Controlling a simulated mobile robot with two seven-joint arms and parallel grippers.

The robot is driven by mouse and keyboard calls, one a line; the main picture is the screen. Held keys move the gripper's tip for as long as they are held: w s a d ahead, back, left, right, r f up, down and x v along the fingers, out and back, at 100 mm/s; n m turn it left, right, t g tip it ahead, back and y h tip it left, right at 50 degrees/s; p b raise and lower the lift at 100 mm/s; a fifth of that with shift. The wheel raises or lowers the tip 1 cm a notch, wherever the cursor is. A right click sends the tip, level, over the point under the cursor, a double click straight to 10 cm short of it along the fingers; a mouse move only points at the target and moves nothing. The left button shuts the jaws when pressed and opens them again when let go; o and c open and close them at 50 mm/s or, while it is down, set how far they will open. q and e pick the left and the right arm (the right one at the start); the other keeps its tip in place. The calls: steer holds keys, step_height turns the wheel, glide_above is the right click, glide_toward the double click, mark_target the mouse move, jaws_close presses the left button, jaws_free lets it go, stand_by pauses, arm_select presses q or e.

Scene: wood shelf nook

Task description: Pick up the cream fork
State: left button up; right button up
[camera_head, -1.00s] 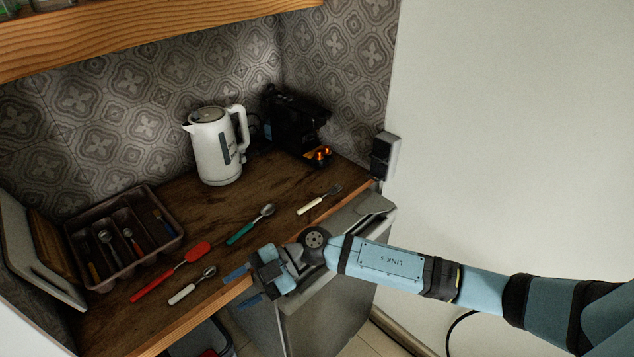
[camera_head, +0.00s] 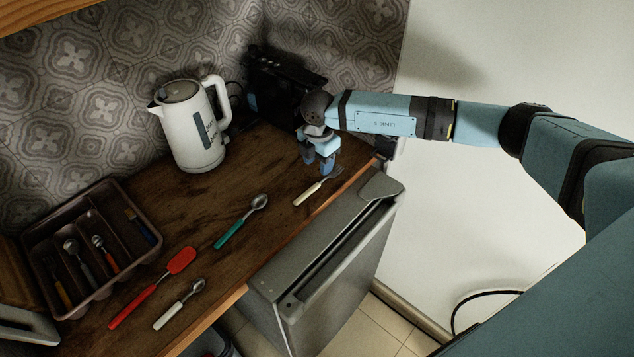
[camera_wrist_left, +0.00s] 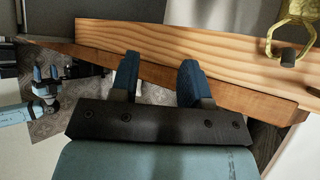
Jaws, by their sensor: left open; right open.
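The cream fork (camera_head: 308,193) lies on the wooden counter near its front right edge, its metal tines pointing to the upper right. My right gripper (camera_head: 318,170) is open and empty, pointing down just above and behind the fork, near its tines; whether it touches anything cannot be told. My left gripper (camera_wrist_left: 155,80) shows only in the left wrist view. It is open with nothing between its fingers, in front of a wooden shelf board (camera_wrist_left: 190,45). The right arm also shows small in that view.
A white kettle (camera_head: 188,130) and a black coffee machine (camera_head: 275,90) stand at the back. A teal spoon (camera_head: 241,222), a red spatula (camera_head: 152,288) and a cream spoon (camera_head: 180,304) lie on the counter (camera_head: 205,205). A cutlery tray (camera_head: 145,255) is at the left.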

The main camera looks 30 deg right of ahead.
mark_target(316, 185)
step_height(316, 185, down, 3)
steer(key=shift+w+f, duration=0.1)
steer(key=f, duration=0.1)
steer(key=f+p, duration=0.1)
steer(key=f, duration=0.2)
steer(key=shift+w+a, duration=0.1)
steer(key=shift+a, duration=0.2)
steer(key=shift+f+p, duration=0.3)
steer(key=shift+f, duration=0.25)
steer(key=shift+c, duration=1.3)
jaws_close()
